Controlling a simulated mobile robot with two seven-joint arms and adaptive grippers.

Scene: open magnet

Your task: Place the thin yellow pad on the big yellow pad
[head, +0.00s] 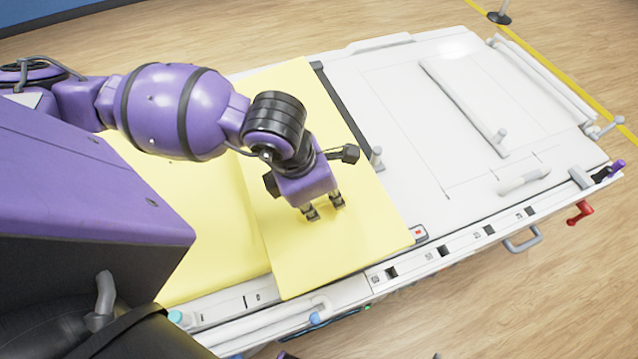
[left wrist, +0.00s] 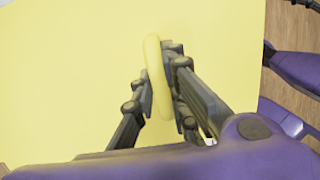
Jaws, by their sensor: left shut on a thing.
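The thin yellow pad (head: 362,232) is a flat pale-yellow sheet across the middle of the bed in the head view. Its left side overlaps the big yellow pad (head: 210,235), and its right side is over white bed surface. I cannot tell whether it rests or hovers slightly. My left gripper (head: 325,210) points down at its middle. In the left wrist view, the left gripper (left wrist: 159,78) is shut on a raised yellow loop handle (left wrist: 157,70) of the thin pad (left wrist: 75,80). My arm and body hide part of the big pad. My right gripper is not in view.
The white bed (head: 400,100) has bare panels to the right, with a raised bar (head: 465,105) and a small white handle (head: 523,180). A red lever (head: 580,212) sticks out from the front right. A stand base (head: 499,17) is on the wooden floor behind.

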